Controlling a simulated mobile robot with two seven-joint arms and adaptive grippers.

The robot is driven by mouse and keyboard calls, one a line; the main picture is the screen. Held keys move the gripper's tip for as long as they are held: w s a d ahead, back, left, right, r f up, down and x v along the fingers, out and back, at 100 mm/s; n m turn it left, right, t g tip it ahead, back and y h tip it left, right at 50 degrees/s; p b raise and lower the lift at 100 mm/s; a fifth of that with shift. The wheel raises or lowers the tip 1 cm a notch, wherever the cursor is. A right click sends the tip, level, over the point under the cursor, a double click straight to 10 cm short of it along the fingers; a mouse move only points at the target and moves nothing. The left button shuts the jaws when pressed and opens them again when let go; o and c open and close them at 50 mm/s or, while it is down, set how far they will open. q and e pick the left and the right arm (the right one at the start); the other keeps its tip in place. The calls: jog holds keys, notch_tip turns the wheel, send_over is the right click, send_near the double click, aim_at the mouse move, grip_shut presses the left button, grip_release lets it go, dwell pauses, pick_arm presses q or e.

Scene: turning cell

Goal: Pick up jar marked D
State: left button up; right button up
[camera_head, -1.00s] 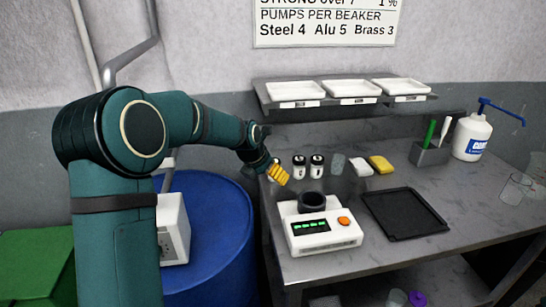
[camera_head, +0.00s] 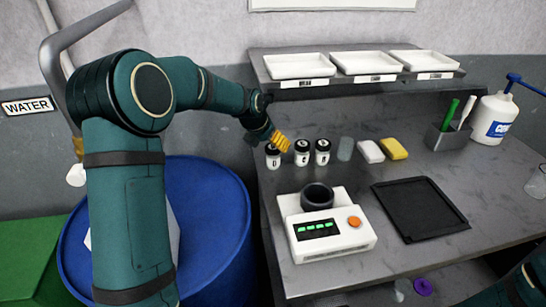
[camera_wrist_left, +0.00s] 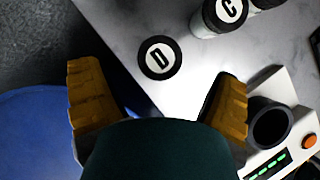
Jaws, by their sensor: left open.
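The jar marked D (camera_head: 273,157) is small and white with a black-rimmed lid. It stands upright at the left end of a row of jars near the bench's left edge. In the left wrist view its round lid (camera_wrist_left: 160,57) shows a black D on white, between and just ahead of my fingertips. My left gripper (camera_head: 281,141) has yellow fingers, spread open and empty above the D jar, and partly overlaps it in the head view. Part of my right arm shows at the bottom right corner; its gripper is out of view.
A jar marked C (camera_wrist_left: 228,12) stands close right of D, with another jar (camera_head: 322,151) beyond. A scale (camera_head: 330,250) with a dark cup (camera_head: 317,195) stands in front. A shelf with white trays (camera_head: 299,65) hangs behind. A blue drum (camera_head: 215,215) is left of the bench.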

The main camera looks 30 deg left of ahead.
aim_at(273, 147)
pick_arm(q)
jog(key=b+x, duration=0.1)
jog(key=x, duration=0.3)
jog(key=shift+f, duration=0.2)
jog(key=shift+r, duration=0.1)
jog(key=c, duration=1.3)
jog(key=shift+c, duration=0.2)
